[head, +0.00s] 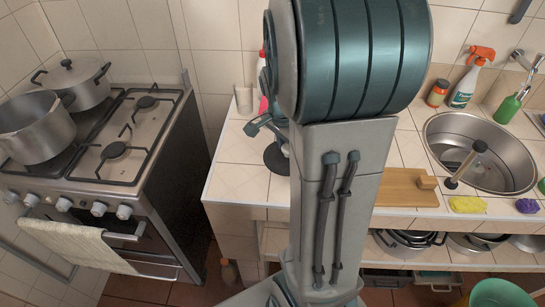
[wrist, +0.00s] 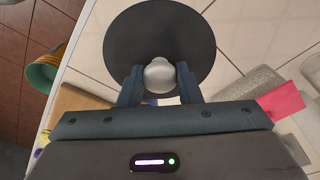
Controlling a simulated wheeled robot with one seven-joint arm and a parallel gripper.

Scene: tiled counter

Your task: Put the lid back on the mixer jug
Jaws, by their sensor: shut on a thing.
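My gripper (wrist: 160,78) is shut on the silver knob of a round black lid (wrist: 135,45). The knob sits between the two fingers and the disc spreads out beyond them. In the head view the dark lid (head: 275,160) shows partly beside my arm, over the left part of the counter. I cannot tell how far it is above the tiles. I cannot make out the mixer jug for certain; my arm hides the middle of the counter. A small pale vessel (head: 244,98) stands at the back left.
A wooden board (head: 402,188) lies right of my arm, near the sink (head: 475,150). A spray bottle (head: 472,78) and a green bottle (head: 508,106) stand behind the sink. The stove (head: 120,140) with two pots is at left. Bare tiles (head: 240,180) show at the counter's left front.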

